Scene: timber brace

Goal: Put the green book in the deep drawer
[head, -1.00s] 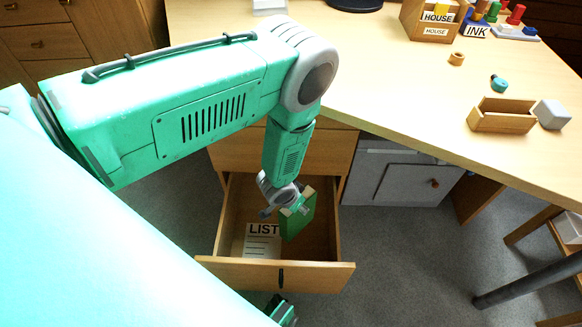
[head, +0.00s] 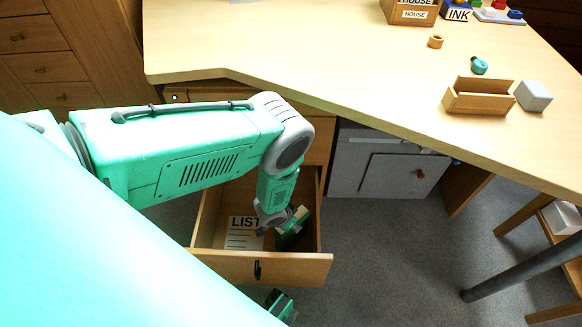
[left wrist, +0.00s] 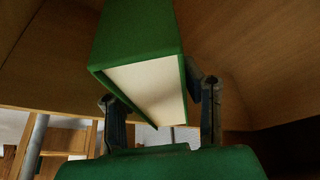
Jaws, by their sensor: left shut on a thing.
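The green book (head: 294,236) is inside the open deep drawer (head: 225,266), toward its right side. My left gripper (head: 279,224) reaches down into the drawer and is shut on the book. In the left wrist view the book (left wrist: 147,85), with green covers and pale pages, is between the two dark fingers (left wrist: 160,112). I cannot tell whether the book's lower edge touches the drawer floor. A white sheet marked LIST (head: 243,235) lies in the drawer to the left of the book.
The desk top (head: 330,60) overhangs behind the drawer. It carries an open wooden box (head: 478,98), a grey block (head: 533,96), a teal roll (head: 479,66) and a wooden ring (head: 435,41). A grey cabinet (head: 385,165) stands right of the drawer.

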